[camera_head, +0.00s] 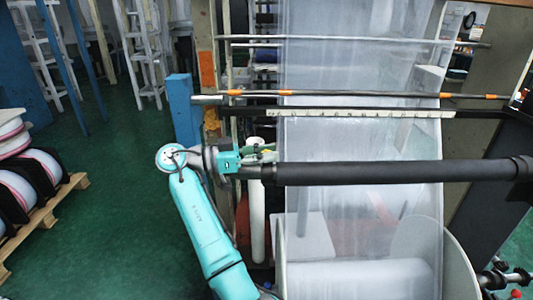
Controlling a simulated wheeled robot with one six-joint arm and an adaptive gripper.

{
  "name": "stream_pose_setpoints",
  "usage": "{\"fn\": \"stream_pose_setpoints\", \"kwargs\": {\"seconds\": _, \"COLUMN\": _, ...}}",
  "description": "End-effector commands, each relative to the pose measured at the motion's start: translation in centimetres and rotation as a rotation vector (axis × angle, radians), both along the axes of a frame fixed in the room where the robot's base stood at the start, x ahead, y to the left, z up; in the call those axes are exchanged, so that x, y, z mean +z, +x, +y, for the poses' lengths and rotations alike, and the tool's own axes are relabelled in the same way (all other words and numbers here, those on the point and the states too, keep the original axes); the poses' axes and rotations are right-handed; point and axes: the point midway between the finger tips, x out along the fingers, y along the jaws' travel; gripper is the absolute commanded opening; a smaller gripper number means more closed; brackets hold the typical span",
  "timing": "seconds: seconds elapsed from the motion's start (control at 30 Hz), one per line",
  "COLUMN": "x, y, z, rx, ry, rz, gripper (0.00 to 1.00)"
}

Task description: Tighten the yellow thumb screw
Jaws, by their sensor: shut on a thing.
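My teal arm reaches up from the bottom, and my gripper (262,158) is at the left end of the black roller (390,172). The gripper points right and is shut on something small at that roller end. The yellow thumb screw is at most a tiny yellowish patch between the fingers. The fingers and the small size hide its shape and how far it is turned.
A translucent film web (360,70) hangs behind the roller. A thin metal bar with orange bands (340,95) crosses above it. A blue post (184,110) stands left of my gripper. A pallet with white-and-black rolls (25,180) is at the far left. Green floor (115,220) there is clear.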

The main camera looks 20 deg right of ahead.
Motion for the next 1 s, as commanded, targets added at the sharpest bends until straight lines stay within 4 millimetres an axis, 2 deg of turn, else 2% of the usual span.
{"fn": "stream_pose_setpoints", "kwargs": {"seconds": 0.37, "x": -0.13, "y": 0.01, "z": 0.0, "rx": -0.004, "ry": 0.001, "rz": 0.002, "gripper": 0.0}}
{"fn": "stream_pose_setpoints", "kwargs": {"seconds": 0.4, "x": -0.14, "y": 0.01, "z": 0.0, "rx": -0.004, "ry": 0.001, "rz": 0.002, "gripper": 0.31}}
{"fn": "stream_pose_setpoints", "kwargs": {"seconds": 0.5, "x": -0.12, "y": 0.01, "z": 0.0, "rx": -0.004, "ry": 0.001, "rz": 0.002, "gripper": 0.53}}
{"fn": "stream_pose_setpoints", "kwargs": {"seconds": 1.0, "x": -0.08, "y": -0.09, "z": -0.01, "rx": 0.056, "ry": 0.001, "rz": -0.002, "gripper": 0.53}}
